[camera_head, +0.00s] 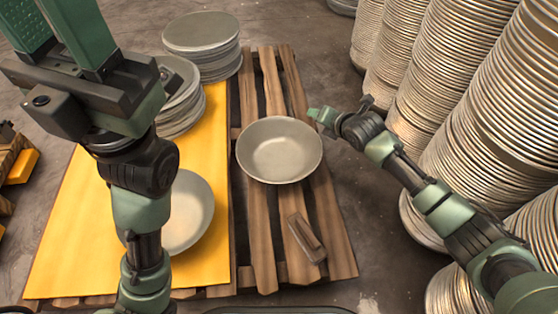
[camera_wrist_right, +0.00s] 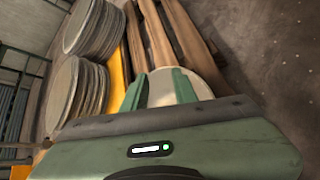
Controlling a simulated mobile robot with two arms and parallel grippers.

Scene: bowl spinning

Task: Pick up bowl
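A grey metal bowl (camera_head: 279,150) sits upright on the wooden pallet, with its inside empty. Another grey bowl (camera_head: 190,212) lies on the yellow sheet, partly hidden behind my left arm. My right gripper (camera_head: 322,116) is at the right rim of the pallet bowl; I cannot tell whether it touches. In the right wrist view my right gripper (camera_wrist_right: 159,82) is open, with its two green fingers apart and the pale bowl (camera_wrist_right: 166,92) showing between and beyond them. My left gripper (camera_head: 48,22) is at the top left, fingers spread and empty, away from both bowls.
The pallet (camera_head: 262,240) carries the yellow sheet (camera_head: 85,235) on its left. Stacks of round metal pieces (camera_head: 203,50) stand at the back. Tall stacks (camera_head: 480,85) crowd the right side, close to my right arm. A small wooden block (camera_head: 306,238) lies on the slats.

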